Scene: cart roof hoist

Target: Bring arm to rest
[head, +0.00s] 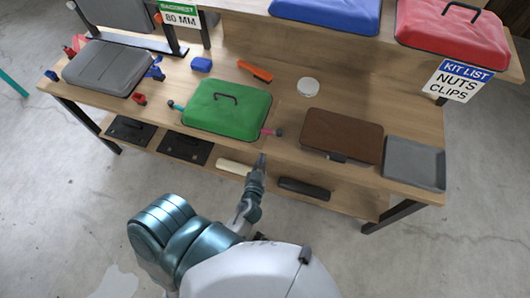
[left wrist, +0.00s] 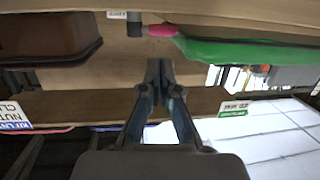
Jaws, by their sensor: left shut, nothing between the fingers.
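My left gripper (head: 262,160) is in front of the bench's front edge in the head view, between the green case and the brown case. Its fingers are together with nothing between them. In the left wrist view the closed fingertips (left wrist: 159,68) point toward the wooden bench, and that picture looks upside down. My right gripper is in neither view.
A wooden bench (head: 285,148) holds a green case (head: 228,108), a brown case (head: 341,136), a grey tray (head: 414,163) and a grey case (head: 106,68). An upper shelf bears a blue case (head: 327,12) and a red case (head: 452,32). Concrete floor lies in front.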

